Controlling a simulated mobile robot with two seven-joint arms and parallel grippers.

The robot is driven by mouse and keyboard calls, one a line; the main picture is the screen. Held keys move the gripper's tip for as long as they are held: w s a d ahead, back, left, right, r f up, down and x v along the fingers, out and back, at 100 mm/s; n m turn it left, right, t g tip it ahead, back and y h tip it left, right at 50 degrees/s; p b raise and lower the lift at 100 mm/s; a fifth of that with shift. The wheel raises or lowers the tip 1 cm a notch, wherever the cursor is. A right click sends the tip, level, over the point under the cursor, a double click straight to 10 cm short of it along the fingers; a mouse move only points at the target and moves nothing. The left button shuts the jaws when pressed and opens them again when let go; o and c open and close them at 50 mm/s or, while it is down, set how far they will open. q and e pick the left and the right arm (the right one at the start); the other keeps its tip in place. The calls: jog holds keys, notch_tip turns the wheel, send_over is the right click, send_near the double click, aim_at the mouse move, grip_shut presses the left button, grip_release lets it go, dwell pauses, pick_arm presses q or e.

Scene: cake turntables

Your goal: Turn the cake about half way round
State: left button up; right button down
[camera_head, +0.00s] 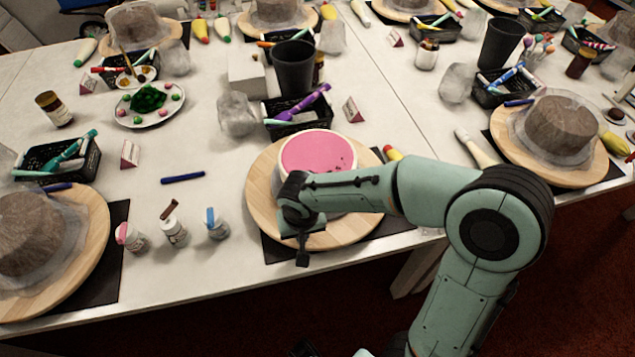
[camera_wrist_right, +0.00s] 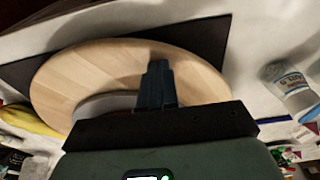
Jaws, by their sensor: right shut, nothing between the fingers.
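The pink-topped cake (camera_head: 318,155) sits on a round wooden turntable (camera_head: 262,212) at the middle of the table's near side. In the right wrist view the wooden turntable (camera_wrist_right: 75,75) fills the middle, and only a pale bit of the cake's side (camera_wrist_right: 97,104) shows behind my gripper. My right arm reaches over the turntable from the right and hides part of the cake. My right gripper (camera_head: 302,257) is shut and empty, pointing down at the turntable's near left part; it also shows in the right wrist view (camera_wrist_right: 156,68). I cannot tell whether it touches the board.
Small jars (camera_head: 174,232) stand left of the turntable. A black cup (camera_head: 293,68) and a black basket of pens (camera_head: 298,117) stand behind. Wrapped cakes on other turntables (camera_head: 80,262) are at both sides. The table's front edge is close.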

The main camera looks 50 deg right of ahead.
aim_at(352, 232)
jog(key=shift+s+d, duration=2)
jog(key=shift+s, duration=0.3)
jog(key=shift+s+d, duration=0.5)
jog(key=shift+d, duration=0.45)
jog(key=shift+s+d, duration=0.45)
jog(key=shift+d, duration=0.45)
jog(key=shift+s+d, duration=0.5)
jog(key=shift+d, duration=0.45)
notch_tip(352, 232, up, 3)
jog(key=p, duration=0.3)
jog(key=shift+f, duration=0.1)
